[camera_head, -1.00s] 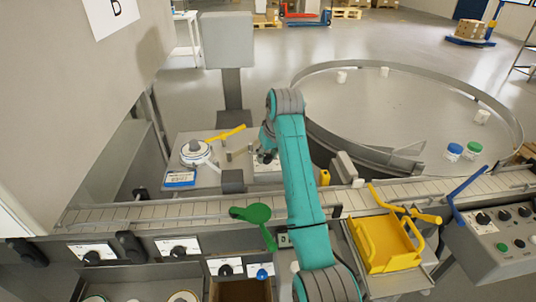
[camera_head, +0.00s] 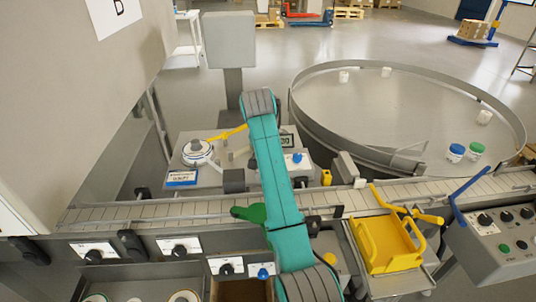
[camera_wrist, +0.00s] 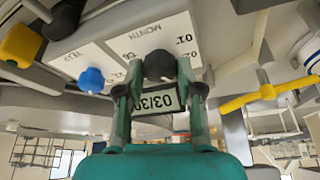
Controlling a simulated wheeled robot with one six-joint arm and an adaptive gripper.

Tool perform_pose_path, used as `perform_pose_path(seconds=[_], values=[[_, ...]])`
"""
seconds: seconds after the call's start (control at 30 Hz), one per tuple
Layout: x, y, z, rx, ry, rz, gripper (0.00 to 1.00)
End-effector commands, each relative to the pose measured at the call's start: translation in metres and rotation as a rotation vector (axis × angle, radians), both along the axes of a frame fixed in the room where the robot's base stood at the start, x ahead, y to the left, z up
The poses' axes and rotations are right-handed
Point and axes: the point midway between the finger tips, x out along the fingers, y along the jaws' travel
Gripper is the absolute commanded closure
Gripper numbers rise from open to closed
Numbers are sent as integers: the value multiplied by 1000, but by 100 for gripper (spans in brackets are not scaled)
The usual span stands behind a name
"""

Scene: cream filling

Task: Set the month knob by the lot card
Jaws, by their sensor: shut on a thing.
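In the wrist view, my gripper (camera_wrist: 160,74) has its two fingers closed around a black knob (camera_wrist: 158,64) beside the inverted word MONTH. A display (camera_wrist: 158,101) between the fingers reads 03/30.
A conveyor (camera_head: 160,212) runs across the front. A green handle (camera_head: 248,213) lies partly behind my arm. A yellow tray (camera_head: 388,245) is at the right, and a round table (camera_head: 385,110) stands behind. A yellow bar (camera_wrist: 270,95) is right of my gripper.

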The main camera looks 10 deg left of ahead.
Motion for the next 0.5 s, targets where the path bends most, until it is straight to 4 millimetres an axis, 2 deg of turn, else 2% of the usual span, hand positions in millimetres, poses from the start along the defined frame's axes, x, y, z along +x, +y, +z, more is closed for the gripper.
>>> perform_pose_path(seconds=[0.5], values=[[-1, 0, -2, -2, 5, -33, 98]])
